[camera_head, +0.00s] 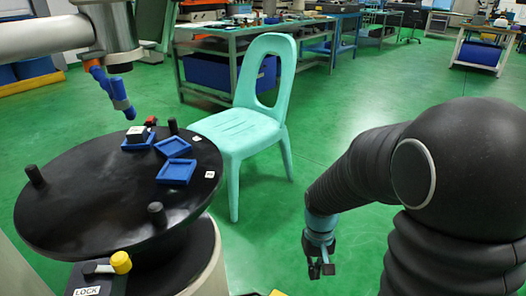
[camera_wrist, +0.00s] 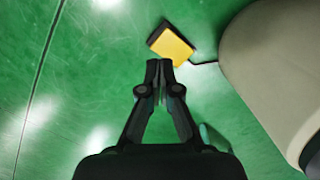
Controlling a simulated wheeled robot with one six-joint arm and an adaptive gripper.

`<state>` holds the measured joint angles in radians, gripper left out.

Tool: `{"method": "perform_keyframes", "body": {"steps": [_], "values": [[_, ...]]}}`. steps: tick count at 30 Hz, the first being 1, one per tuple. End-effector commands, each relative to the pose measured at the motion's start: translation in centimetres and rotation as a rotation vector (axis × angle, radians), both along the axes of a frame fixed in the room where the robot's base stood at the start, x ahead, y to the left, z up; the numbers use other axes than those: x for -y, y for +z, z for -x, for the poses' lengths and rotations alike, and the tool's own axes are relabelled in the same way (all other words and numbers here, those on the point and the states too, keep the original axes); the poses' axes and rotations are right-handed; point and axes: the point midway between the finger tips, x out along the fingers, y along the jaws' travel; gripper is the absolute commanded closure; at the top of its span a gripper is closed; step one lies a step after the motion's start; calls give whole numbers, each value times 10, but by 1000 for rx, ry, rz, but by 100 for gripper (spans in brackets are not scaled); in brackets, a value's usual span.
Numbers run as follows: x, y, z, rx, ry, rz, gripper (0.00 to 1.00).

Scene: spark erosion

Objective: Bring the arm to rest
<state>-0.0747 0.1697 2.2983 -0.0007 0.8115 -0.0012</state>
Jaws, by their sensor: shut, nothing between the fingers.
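My gripper (camera_head: 319,270) hangs at the end of my black arm, at the lower right of the head view, over the green floor. In the wrist view its two fingers (camera_wrist: 159,66) are shut with nothing between them. It is well to the right of the round black table (camera_head: 90,215) and touches nothing that I can see.
Blue trays (camera_head: 176,172) and black pegs stand on the round table, with a grey machine head (camera_head: 112,30) above. A turquoise chair (camera_head: 245,130) stands behind. A yellow-topped block (camera_wrist: 172,48) lies on the floor beside a pale rounded base (camera_wrist: 275,75).

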Motion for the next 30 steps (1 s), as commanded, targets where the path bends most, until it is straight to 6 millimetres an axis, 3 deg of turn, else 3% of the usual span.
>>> {"method": "perform_keyframes", "body": {"steps": [3,12,24,30], "values": [[4,34,15,59,-9,-4,100],[12,100,55,213,-30,-13,100],[22,172,100,491,-58,-23,100],[25,199,111,602,-68,-26,100]]}}
